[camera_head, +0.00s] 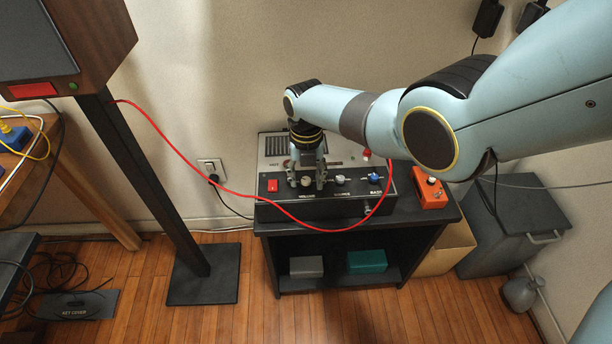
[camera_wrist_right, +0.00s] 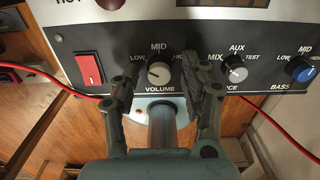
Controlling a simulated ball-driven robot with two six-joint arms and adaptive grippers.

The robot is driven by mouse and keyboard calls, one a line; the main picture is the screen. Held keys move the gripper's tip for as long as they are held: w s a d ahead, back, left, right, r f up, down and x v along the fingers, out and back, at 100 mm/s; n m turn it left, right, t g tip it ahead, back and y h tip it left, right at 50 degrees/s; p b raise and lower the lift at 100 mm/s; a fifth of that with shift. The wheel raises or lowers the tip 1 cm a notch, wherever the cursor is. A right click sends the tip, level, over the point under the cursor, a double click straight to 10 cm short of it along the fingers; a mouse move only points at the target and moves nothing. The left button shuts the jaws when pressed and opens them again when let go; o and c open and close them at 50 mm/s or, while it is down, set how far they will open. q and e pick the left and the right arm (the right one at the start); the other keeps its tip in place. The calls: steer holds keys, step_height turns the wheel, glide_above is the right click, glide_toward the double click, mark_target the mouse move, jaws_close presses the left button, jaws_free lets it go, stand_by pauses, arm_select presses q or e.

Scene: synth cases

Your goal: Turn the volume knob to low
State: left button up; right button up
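The grey volume knob (camera_wrist_right: 159,73) sits on the black front panel of the amplifier (camera_head: 330,208), with LOW at its left, MID above and HIGH at its right. I cannot tell for sure where its mark points. In the head view the knob (camera_head: 306,181) shows small between the fingers. My right gripper (camera_wrist_right: 155,85) is open, with one finger on each side of the knob and a visible gap to it. In the head view the right gripper (camera_head: 307,183) reaches down to the panel from above. My left gripper is not in view.
A red switch (camera_wrist_right: 89,69) is left of the knob; the source knob (camera_wrist_right: 234,69) and blue bass knob (camera_wrist_right: 300,70) are to its right. A red cable (camera_head: 290,215) loops across the panel front. An orange box (camera_head: 429,188) stands on the right of the black stand (camera_head: 278,248).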

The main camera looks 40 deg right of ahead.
mark_target(306, 180)
steer(key=shift+r, duration=0.2)
steer(key=shift+w+r, duration=0.1)
steer(key=shift+r, duration=0.2)
step_height(306, 180, up, 11)
stand_by(0.3)
stand_by(0.4)
steer(key=s+f+m+b, duration=0.3)
steer(key=s+f+m, duration=1.1)
steer(key=s+f, duration=0.5)
steer(key=s+f+m+b, duration=0.2)
steer(key=s+f+m, duration=1.3)
steer(key=s, duration=1.3)
step_height(306, 180, down, 5)
steer(key=shift+r+m+t+h+b, duration=0.15)
steer(key=shift+m+t+h+b, duration=0.15)
steer(key=shift+t+h+b, duration=0.1)
